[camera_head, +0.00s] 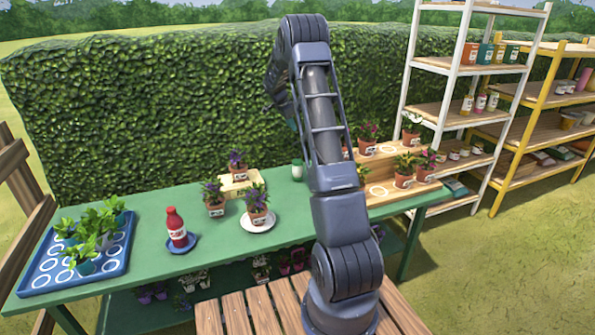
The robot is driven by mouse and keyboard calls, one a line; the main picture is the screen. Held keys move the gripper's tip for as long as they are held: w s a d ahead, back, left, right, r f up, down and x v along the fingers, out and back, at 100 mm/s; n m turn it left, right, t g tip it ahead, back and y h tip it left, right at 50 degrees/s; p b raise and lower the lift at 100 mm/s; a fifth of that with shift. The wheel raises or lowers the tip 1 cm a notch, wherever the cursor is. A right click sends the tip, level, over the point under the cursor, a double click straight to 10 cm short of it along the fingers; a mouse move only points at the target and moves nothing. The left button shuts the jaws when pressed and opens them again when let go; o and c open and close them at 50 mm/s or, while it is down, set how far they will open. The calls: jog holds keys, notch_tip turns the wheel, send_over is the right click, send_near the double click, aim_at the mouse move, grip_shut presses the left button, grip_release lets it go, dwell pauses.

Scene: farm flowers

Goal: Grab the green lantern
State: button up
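No green lantern can be made out for certain. A small green-and-white object (297,170) stands at the back of the green table, just left of my arm. It looks like a cup or pot and is too small to identify. My arm rises in the middle of the view and bends over at the top. Its far end reaches down behind the upper links, in front of the hedge. My gripper's fingers are hidden there, so I cannot see whether they are open or hold anything.
The green table (330,222) holds a blue tray (115,262) of plants, a red bottle (176,228), potted flowers (256,203) and a wooden stepped stand (425,190). White shelves (437,64) and yellow shelves (520,108) stand right. Grass at front right is clear.

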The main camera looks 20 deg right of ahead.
jog(key=shift+m, duration=0.4)
jog(key=x, duration=0.4)
jog(key=w+x, duration=0.1)
jog(key=x, duration=0.8)
jog(key=shift+w+f, duration=0.25)
jog(key=shift+f, duration=0.1)
grip_shut()
dwell(0.7)
